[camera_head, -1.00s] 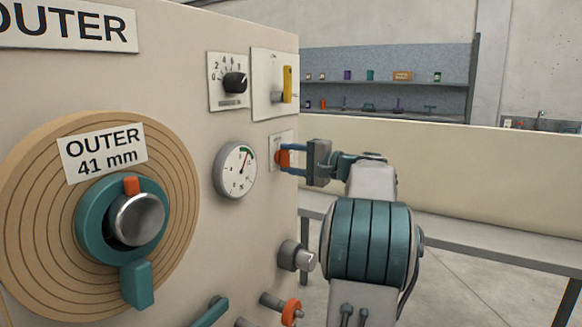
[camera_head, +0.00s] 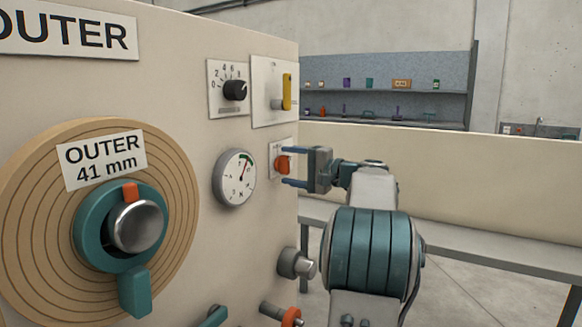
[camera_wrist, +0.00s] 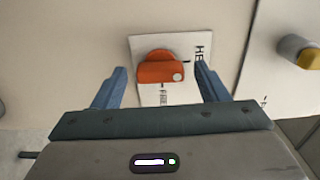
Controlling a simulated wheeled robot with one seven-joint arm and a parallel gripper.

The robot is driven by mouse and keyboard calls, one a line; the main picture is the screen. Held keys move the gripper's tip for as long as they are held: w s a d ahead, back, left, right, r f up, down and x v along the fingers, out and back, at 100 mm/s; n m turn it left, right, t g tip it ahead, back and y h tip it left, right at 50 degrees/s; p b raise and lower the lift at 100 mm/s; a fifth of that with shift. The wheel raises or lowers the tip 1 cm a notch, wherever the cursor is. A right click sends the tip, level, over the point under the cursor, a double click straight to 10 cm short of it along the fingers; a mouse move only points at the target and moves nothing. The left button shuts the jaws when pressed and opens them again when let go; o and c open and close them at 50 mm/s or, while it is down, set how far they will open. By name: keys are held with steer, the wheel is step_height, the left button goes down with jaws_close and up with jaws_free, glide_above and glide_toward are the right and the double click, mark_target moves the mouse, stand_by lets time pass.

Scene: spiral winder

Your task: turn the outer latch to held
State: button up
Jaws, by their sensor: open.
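An orange turn knob (camera_head: 283,164), seemingly the outer latch, sits on a small white plate (camera_head: 275,145) near the panel's right edge. In the wrist view the knob (camera_wrist: 160,68) lies crosswise, with a pale dot at its right end. In the wrist view the fingers of my gripper (camera_wrist: 160,76) show clear gaps to the knob.
A dial gauge (camera_head: 235,177) is left of the plate. A black selector knob (camera_head: 235,90) and a yellow-handled switch (camera_head: 287,91) are above. A grey metal knob (camera_head: 296,264) sits below. The large OUTER spool (camera_head: 50,235) is at left.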

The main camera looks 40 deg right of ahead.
steer(key=p+v, duration=0.1)
steer(key=v, duration=1.2)
steer(key=shift+s, duration=0.25)
